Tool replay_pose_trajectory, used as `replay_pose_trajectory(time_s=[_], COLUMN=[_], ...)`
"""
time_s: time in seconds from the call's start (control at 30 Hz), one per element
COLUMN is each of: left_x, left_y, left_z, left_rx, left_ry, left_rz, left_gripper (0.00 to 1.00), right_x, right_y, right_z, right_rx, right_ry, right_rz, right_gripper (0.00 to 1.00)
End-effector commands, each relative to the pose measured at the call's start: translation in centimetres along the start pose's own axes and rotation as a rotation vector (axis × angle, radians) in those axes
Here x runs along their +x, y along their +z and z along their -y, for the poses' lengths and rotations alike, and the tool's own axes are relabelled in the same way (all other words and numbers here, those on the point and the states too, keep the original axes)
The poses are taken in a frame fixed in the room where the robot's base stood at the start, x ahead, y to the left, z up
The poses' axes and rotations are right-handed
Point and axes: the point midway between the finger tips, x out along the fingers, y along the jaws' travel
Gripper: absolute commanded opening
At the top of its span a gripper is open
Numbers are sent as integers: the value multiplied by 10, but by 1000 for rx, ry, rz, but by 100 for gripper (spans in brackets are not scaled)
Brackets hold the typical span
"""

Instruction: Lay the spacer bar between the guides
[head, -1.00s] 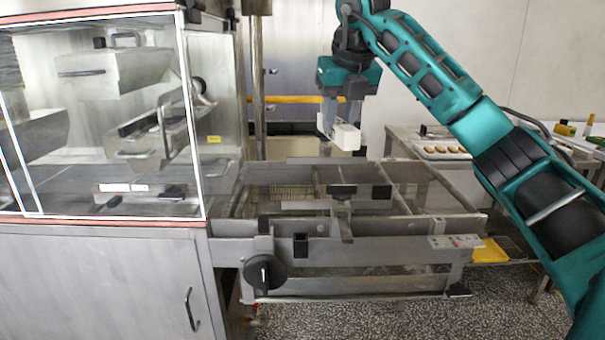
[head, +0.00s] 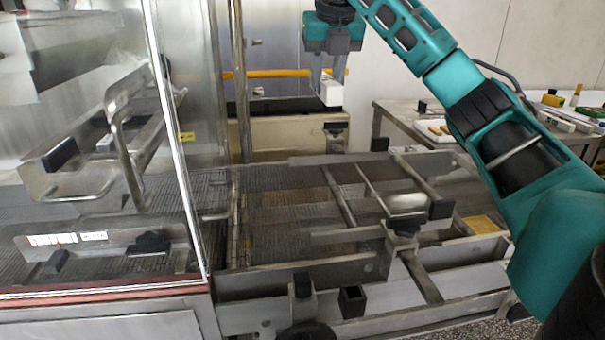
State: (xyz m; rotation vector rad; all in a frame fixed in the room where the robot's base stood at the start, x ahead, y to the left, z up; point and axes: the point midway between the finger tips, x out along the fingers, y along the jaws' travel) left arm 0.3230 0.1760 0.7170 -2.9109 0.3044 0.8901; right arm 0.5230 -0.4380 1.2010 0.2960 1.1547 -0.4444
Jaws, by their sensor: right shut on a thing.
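My right gripper (head: 328,88) points down, shut on a pale, whitish block (head: 331,94). I take this block to be the spacer bar; its full length is not clear from this angle. It hangs in the air, apart from the frame, above and behind the far edge of the mesh bed (head: 290,212). Metal rails (head: 340,197) cross the bed's frame on the right and look like the guides. I cannot tell exactly which pair are the guides. My left gripper is not in view.
The clear-panelled enrober housing (head: 165,130) stands at the left. A metal bracket with a dark knob (head: 405,215) rises from the near right of the frame. A side table (head: 400,110) with a tray (head: 438,130) stands behind my right arm.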

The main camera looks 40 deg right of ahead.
Motion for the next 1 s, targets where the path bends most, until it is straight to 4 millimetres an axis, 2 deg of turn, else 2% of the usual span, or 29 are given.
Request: replay_pose_trajectory(time_s=[0.07, 0.17, 0.33, 0.5, 0.63, 1.0], left_x=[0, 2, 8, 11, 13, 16], left_y=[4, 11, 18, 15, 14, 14], left_z=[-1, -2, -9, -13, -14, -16], left_rx=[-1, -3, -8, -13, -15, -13], left_ry=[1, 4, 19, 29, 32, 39], left_rz=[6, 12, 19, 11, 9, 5], left_gripper=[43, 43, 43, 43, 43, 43], right_x=[3, 18, 59, 100, 127, 159], right_y=[-1, -7, -25, -42, -53, -66], right_z=[0, 0, 1, 1, 1, 0], right_rx=[0, 0, -1, -1, -1, -1], right_ry=[0, -1, -4, -3, -2, -2], right_rz=[0, -3, -4, -4, -3, -2], right_gripper=[0, 0, 0, 0, 0, 0])
